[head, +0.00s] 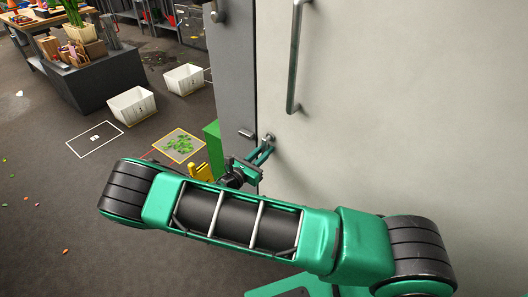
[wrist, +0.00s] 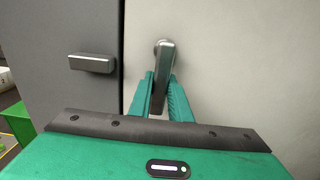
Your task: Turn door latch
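The door latch (wrist: 163,62) is a dark metal lever on a round mount on the pale door (wrist: 230,50). In the wrist view it hangs nearly straight down, its lower end slightly left. My gripper (wrist: 162,85) has one green finger on each side of the lever, and both look pressed against it. The head view shows my gripper (head: 265,151) reaching the latch (head: 268,138) low near the door's left edge. The fingers partly hide the latch there.
A small metal block (wrist: 91,63) sits on the grey frame left of the door seam. A long vertical handle (head: 295,55) is above the latch. A green box (head: 212,145) stands left of the frame. White bins (head: 132,105) are on the floor further left.

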